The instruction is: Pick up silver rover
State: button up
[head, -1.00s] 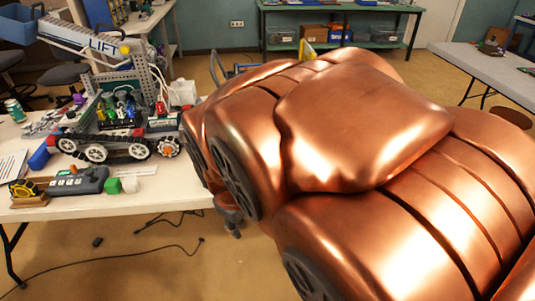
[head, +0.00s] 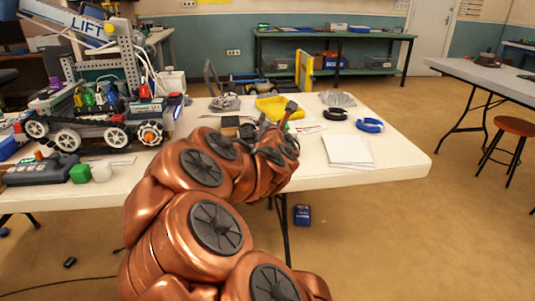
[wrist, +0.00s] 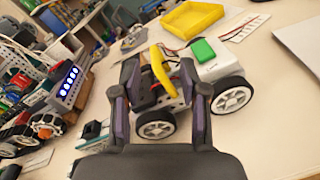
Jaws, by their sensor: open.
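The silver rover (wrist: 168,88) shows in the wrist view on the white table. It has a pale grey body, white-hubbed black wheels, a yellow curved bar and a green block on a light box. My gripper (wrist: 160,76) is open, with its two dark fingers over the near side of the rover, one at each side of the yellow bar. I cannot tell whether the fingers touch it. In the head view my copper arm hides most or all of the rover.
A large wheeled robot marked LIFT (head: 90,125) stands left on the white table (head: 400,165). A yellow tray (head: 281,108) lies behind my arm. The table's right front corner is clear.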

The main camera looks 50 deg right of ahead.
jog(key=shift+w+d+f+n+t+y+b, duration=0.15)
jog(key=shift+w+d+f+n+t+b, duration=0.3)
jog(key=shift+w, duration=0.7)
jog(key=shift+w+d+f+n+t+y+b, duration=0.2)
jog(key=shift+w+d+f+n+b, duration=0.25)
jog(key=shift+w+d+n, duration=0.55)
jog(key=shift+w+d+f+n+t+y+b, duration=0.2)
jog(key=shift+w+d+f+n+b, duration=0.3)
jog(key=shift+w, duration=0.75)
jog(key=shift+w+d+r, duration=0.15)
jog(key=shift+w+d, duration=0.3)
jog(key=shift+w, duration=0.15)
grip_shut()
